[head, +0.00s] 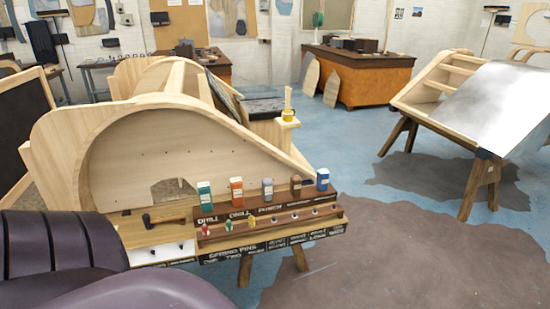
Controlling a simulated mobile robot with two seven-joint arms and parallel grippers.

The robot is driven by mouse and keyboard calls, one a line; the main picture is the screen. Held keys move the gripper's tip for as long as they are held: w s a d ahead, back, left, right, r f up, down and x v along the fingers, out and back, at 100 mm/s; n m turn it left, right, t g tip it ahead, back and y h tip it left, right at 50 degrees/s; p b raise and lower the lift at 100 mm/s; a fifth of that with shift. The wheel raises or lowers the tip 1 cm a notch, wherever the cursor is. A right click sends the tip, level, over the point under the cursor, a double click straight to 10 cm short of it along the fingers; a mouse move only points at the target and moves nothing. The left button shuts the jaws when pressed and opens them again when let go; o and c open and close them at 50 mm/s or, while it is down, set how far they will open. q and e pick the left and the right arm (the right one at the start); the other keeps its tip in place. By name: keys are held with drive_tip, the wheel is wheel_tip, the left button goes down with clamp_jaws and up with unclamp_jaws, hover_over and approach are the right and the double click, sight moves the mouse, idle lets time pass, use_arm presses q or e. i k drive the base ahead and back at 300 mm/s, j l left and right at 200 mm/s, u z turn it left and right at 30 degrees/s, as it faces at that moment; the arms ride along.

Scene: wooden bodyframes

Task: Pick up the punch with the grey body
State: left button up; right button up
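The punch with the grey body (267,187) stands upright on the upper step of a wooden tool rack (215,215), at the middle of the head view. It is in a row between an orange-bodied tool (236,189) and a brown-bodied tool (296,186). A "PUNCH" label shows on the step just below it. A teal-bodied tool (204,194) stands at the left end of the row and a blue-bodied one (322,180) at the right end. Neither of my grippers is in view.
Small coloured pins (252,221) stand on the rack's lower step. A hammer (163,220) lies on the bench left of the rack. A tall wooden bodyframe (120,120) rises behind. Dark purple rounded shapes fill the lower left. Open floor (400,250) lies to the right.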

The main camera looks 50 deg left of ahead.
sight(266, 183)
drive_tip(key=i+u, duration=0.1)
drive_tip(key=i, duration=1.2)
drive_tip(key=i+u, duration=0.25)
drive_tip(key=i, duration=0.2)
drive_tip(key=i+l+u, duration=0.3)
drive_tip(key=i, duration=0.15)
drive_tip(key=j+u, duration=0.1)
drive_tip(key=u, duration=1.3)
